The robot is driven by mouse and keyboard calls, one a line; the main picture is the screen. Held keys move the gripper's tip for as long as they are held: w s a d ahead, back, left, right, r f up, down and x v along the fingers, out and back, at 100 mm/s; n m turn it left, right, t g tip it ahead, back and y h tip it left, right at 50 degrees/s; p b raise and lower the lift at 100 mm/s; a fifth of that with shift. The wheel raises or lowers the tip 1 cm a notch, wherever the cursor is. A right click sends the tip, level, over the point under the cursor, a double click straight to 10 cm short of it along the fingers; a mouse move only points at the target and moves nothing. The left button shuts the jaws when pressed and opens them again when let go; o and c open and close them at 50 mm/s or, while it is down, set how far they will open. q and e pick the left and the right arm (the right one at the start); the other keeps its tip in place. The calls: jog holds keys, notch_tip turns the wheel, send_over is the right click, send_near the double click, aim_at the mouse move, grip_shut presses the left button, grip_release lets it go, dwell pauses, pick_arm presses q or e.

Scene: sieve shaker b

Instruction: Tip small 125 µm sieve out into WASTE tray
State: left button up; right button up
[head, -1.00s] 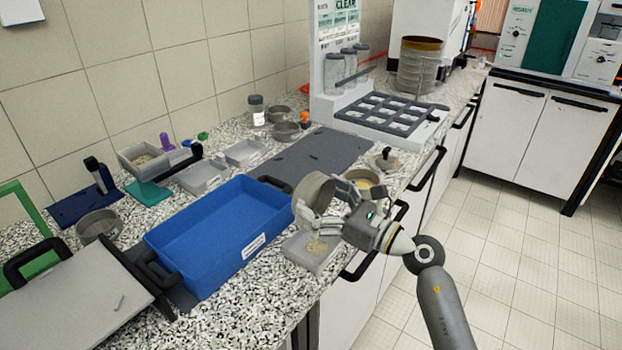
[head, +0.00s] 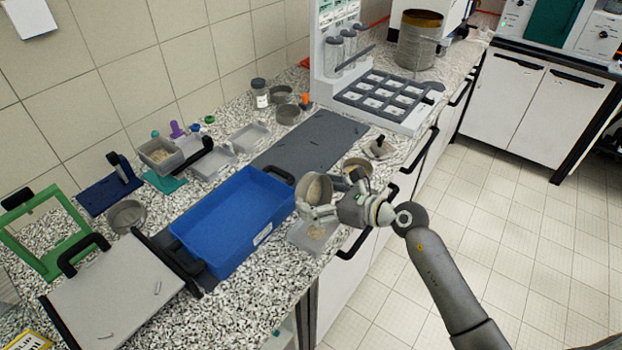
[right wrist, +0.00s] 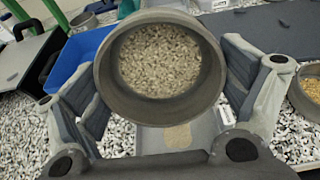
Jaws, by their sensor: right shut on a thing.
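My right gripper (head: 331,197) is shut on a small round grey sieve (head: 313,190), its fingers on either side of the wall. The sieve is tipped on its side, its open face turned toward the head camera. In the right wrist view the sieve (right wrist: 160,107) shows pale beige grains or a speckled mesh inside; I cannot tell which. Below it is a small grey tray (head: 303,240), with a small beige heap (right wrist: 178,137) on its floor. A blue tray (head: 232,220) stands left of the sieve; its white label is unreadable. My left gripper is out of view.
A round pan (head: 356,165) stands close behind my right gripper, near a small lid with a dark knob (head: 380,149). A dark mat (head: 312,140) lies behind the blue tray. Another round sieve (head: 126,216) stands left of the blue tray. The counter's front edge is close.

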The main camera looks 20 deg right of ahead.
aim_at(319, 185)
jog(key=shift+r+g+h+p, duration=0.7)
jog(key=shift+r+g+p, duration=0.25)
jog(key=shift+p, duration=2.4)
jog(key=shift+f+g+h, duration=0.35)
jog(key=shift+g+h, duration=0.05)
jog(key=shift+g, duration=0.05)
jog(key=shift+r+g+h+b, duration=0.1)
jog(key=shift+g+h+b, duration=0.2)
jog(key=shift+g+b, duration=0.1)
jog(key=g+h, duration=0.1)
jog(key=r+g+h, duration=0.1)
jog(key=g+h, duration=0.1)
jog(key=shift+w+g, duration=0.15)
jog(key=shift+g, duration=0.15)
jog(key=shift+r+g+h, duration=0.4)
jog(key=shift+g+h, duration=0.4)
jog(key=shift+g, duration=0.3)
jog(key=shift+r+g+h, duration=0.15)
jog(key=shift+g+h, duration=0.65)
jog(key=shift+g, duration=0.2)
jog(key=shift+s, duration=0.2)
